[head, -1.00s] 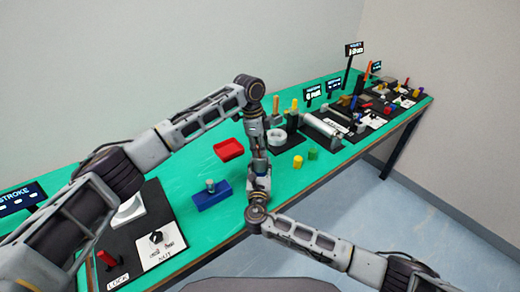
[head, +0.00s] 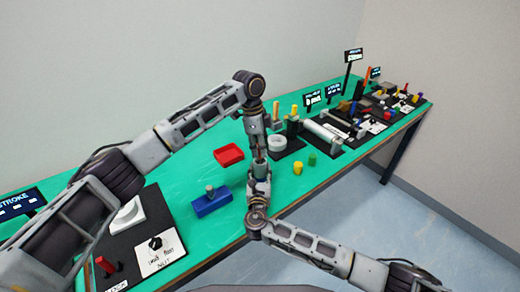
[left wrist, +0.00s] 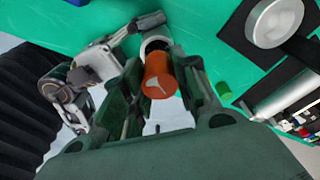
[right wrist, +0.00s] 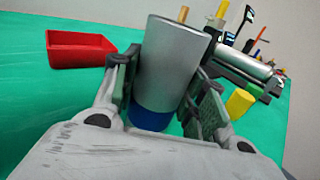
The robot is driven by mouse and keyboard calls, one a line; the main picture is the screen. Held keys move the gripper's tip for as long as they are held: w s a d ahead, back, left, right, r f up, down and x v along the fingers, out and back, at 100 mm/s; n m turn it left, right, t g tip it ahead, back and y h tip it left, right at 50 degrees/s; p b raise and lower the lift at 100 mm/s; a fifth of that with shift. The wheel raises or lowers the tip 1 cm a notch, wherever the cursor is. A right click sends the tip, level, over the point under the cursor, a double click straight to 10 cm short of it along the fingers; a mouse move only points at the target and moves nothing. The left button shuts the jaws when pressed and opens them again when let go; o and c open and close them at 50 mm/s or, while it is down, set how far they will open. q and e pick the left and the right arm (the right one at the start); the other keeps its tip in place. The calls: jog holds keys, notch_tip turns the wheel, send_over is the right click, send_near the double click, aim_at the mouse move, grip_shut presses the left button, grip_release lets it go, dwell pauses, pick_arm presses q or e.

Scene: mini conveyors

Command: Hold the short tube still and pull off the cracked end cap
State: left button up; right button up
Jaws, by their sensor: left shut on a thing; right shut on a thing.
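The orange end cap (left wrist: 160,75), with a pale crack-like mark, is between the fingers of my left gripper (left wrist: 162,92), which is shut on it. The short grey tube (right wrist: 172,65), with a blue lower end (right wrist: 150,117), is between the fingers of my right gripper (right wrist: 165,95), which is shut on it. The tube's pale rim (left wrist: 155,43) shows just behind the cap in the left wrist view. I cannot tell whether cap and tube touch. In the head view my left gripper (head: 259,150) is directly above my right gripper (head: 259,170).
A red tray (head: 229,154) lies to the left on the green table (head: 185,180). A blue block (head: 211,202) with a grey piece on top stands nearer. Yellow (head: 298,164) and green (head: 312,159) cylinders stand to the right. Several devices crowd the table's far right end.

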jog(key=shift+s+f, duration=0.1)
jog(key=shift+f, duration=0.35)
jog(key=o, duration=1)
jog(key=shift+o, duration=1.4)
jog(key=shift+r, duration=0.2)
jog(key=shift+r, duration=0.1)
jog(key=shift+s+a, duration=0.15)
jog(key=shift+s, duration=2.8)
jog(key=shift+s+a, duration=0.1)
jog(key=shift+s, duration=2.8)
jog(key=shift+s, duration=0.15)
